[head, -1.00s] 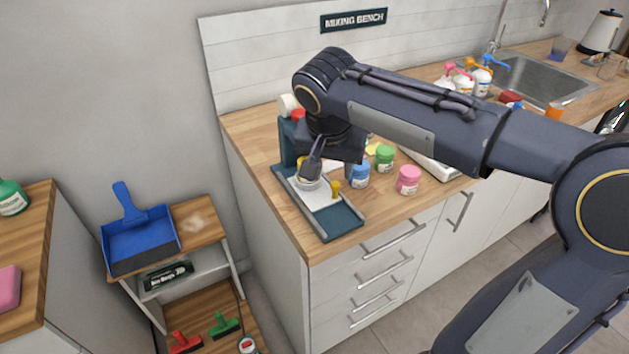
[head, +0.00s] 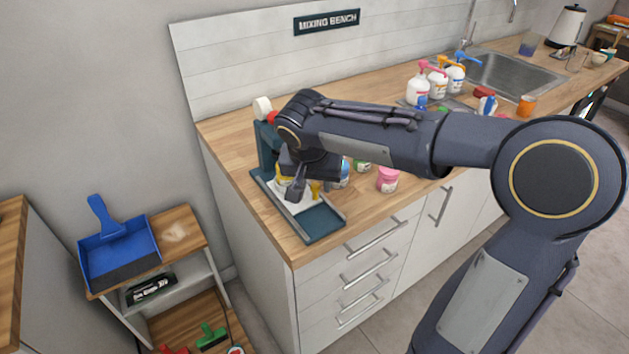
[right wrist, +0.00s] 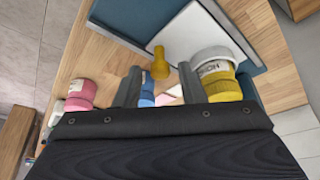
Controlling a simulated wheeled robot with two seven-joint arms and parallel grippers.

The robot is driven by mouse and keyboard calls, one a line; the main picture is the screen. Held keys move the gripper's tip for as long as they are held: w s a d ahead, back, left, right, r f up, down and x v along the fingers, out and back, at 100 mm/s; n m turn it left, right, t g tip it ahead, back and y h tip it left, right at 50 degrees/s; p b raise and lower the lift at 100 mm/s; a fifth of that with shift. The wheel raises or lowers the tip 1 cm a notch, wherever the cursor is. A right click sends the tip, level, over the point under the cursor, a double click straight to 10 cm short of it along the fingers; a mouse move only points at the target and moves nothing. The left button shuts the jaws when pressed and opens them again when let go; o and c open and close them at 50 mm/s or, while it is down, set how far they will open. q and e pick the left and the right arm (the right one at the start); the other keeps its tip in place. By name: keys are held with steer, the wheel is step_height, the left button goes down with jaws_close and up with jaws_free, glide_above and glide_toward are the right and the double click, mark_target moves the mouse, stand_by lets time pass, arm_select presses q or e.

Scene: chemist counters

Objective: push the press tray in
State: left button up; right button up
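The press (head: 266,150) is a dark teal frame at the left end of the mixing bench, with a teal base (head: 322,224). Its white tray (head: 309,201) lies on the base and carries a yellow knob (head: 316,189). In the right wrist view the white tray (right wrist: 183,42) holds a jar with a yellow part and a white label (right wrist: 222,85). My right gripper (head: 298,187) is low over the tray, beside the knob. In the right wrist view its fingers (right wrist: 158,85) are apart, with the knob (right wrist: 160,64) showing just beyond the gap. Contact cannot be told. My left gripper is out of view.
A pink jar (head: 388,180) and other jars stand right of the press, partly behind my right arm. Pump bottles (head: 418,92) stand near the sink (head: 497,75). A low shelf with a blue dustpan (head: 119,245) is left of the bench.

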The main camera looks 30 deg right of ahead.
mark_target(306, 192)
jaws_close()
steer(key=shift+w+a, duration=0.2)
steer(key=shift+w, duration=1.55)
steer(key=shift+r, duration=0.1)
steer(key=shift+o, duration=0.9)
jaws_free()
steer(key=shift+w, duration=0.1)
steer(key=v, duration=0.7)
steer(key=shift+s+r+p, duration=0.25)
steer(key=shift+r+p, duration=0.05)
steer(key=shift+p, duration=0.15)
